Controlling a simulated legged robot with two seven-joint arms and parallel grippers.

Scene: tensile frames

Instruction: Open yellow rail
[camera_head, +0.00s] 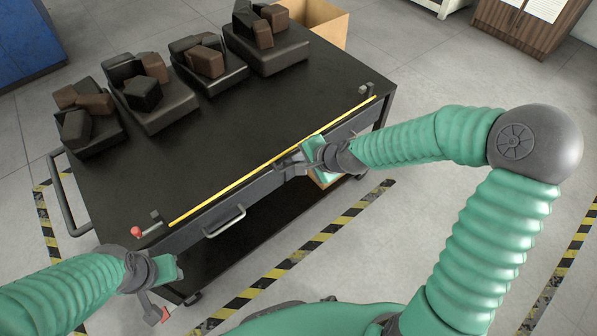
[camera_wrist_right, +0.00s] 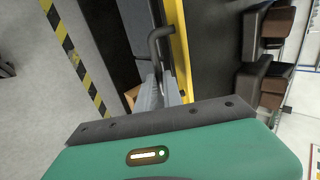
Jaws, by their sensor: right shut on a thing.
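The yellow rail (camera_head: 235,183) is a thin straight strip along the near edge of the black table; in the right wrist view it is a yellow band (camera_wrist_right: 180,60) beside the fingers. My right gripper (camera_head: 288,162) is at the table's near side, right by the rail's middle. In the right wrist view its fingers (camera_wrist_right: 162,92) are shut on a dark bent handle (camera_wrist_right: 157,45), partly hidden between them.
Black trays (camera_head: 165,105) with dark and brown blocks stand along the far side of the black table (camera_head: 200,155). A second handle (camera_head: 224,222) is on the front face. A red knob (camera_head: 136,232) is at the left corner. A cardboard box (camera_head: 318,22) stands behind.

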